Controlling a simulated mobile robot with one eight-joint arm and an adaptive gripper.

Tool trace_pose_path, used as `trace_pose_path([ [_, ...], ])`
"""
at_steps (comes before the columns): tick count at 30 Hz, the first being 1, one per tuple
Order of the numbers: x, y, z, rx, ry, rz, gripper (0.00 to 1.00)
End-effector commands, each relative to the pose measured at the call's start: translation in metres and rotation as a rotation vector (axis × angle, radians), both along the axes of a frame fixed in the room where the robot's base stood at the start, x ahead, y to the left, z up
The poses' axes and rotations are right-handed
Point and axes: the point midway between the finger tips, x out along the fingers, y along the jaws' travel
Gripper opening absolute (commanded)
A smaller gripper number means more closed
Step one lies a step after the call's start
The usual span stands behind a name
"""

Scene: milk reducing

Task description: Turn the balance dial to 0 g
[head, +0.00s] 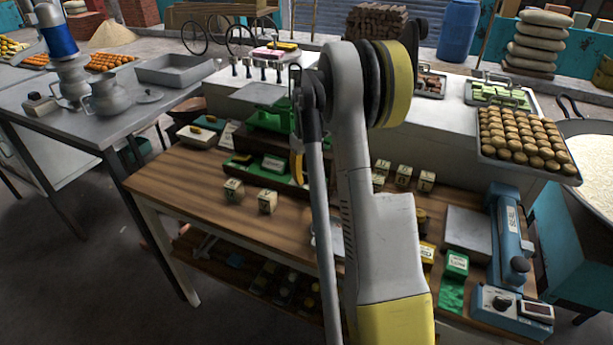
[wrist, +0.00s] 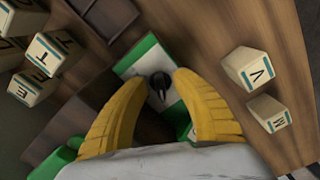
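A black knob-like dial (wrist: 160,86) sits on a white plate (wrist: 146,62) framed in green in the wrist view. Its marks are not readable. My gripper (wrist: 162,78) is open, with one yellow finger on each side of the dial; whether either touches it I cannot tell. In the head view a green balance (head: 270,118) with a grey pan (head: 262,94) stands on the wooden table (head: 190,185). One yellow finger shows beside its right side, and my arm hides much of the area behind it. The dial itself is not clear in that view.
Lettered blocks (wrist: 248,68) lie close to the right finger, with more blocks (wrist: 47,53) at upper left. A blue device (head: 510,245) with a control box (head: 508,302) stands at the table's right. A tray of brown balls (head: 522,140) stands at the back right.

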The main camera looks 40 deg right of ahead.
Motion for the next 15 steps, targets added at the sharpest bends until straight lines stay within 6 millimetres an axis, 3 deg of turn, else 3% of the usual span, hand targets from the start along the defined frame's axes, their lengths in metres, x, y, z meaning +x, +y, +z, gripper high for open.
trace_pose_path([
  [10,0.0,0.0,0.004,0.0,-0.001,-0.001,0.32],
  [15,0.0,0.0,0.031,0.0,-0.001,-0.001,0.32],
])
